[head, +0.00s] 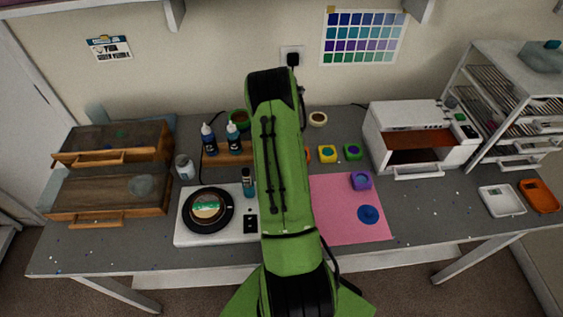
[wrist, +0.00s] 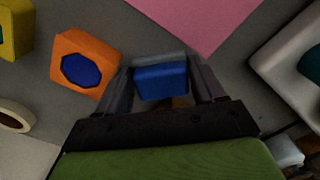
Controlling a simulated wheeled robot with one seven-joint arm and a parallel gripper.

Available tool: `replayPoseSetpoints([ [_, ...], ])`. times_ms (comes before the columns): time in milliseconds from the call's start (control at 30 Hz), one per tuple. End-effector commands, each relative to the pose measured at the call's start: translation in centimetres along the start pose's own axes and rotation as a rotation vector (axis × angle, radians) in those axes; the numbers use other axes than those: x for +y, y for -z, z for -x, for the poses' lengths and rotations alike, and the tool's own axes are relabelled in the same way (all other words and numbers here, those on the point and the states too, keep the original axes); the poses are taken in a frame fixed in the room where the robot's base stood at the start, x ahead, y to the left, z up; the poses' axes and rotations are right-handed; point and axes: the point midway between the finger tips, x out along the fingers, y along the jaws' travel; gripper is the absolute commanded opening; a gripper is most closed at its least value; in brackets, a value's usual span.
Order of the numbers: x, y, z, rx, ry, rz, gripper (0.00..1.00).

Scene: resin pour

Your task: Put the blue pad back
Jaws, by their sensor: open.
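A blue block that looks like the blue pad (wrist: 161,82), with a greyer strip along its upper edge, shows in the wrist view between the two fingers of my gripper (wrist: 162,88). The gripper is open; I cannot tell whether a finger touches the pad. In the head view my arm hides the gripper and this block. A round blue disc (head: 368,214) lies on the pink mat (head: 335,225), apart from the gripper.
An orange mold (wrist: 83,62) stands close beside one finger. Yellow (head: 328,154) and green (head: 352,151) molds are nearby. A purple mold (head: 360,181) is on the mat. A white hot plate (head: 188,232), wooden drawers (head: 100,190) and a white oven (head: 385,150) flank the work area.

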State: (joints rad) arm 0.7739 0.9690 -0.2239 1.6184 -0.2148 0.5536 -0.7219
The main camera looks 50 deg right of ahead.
Motion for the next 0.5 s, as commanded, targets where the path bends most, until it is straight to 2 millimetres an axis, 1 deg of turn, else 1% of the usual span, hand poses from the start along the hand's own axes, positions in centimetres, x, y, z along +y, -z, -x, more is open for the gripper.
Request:
replayPoseSetpoints([
  [67,-0.2,0.1,0.9,0.001,0.004,0.003,0.72],
  [167,-0.1,0.1,3.4,0.003,0.001,0.002,0.72],
  [300,0.0,0.1,7.4,0.003,-0.001,0.001,0.72],
  [400,0.0,0.1,9.8,0.003,-0.001,0.001,0.72],
  [500,0.0,0.1,11.4,0.001,0.000,0.002,0.72],
])
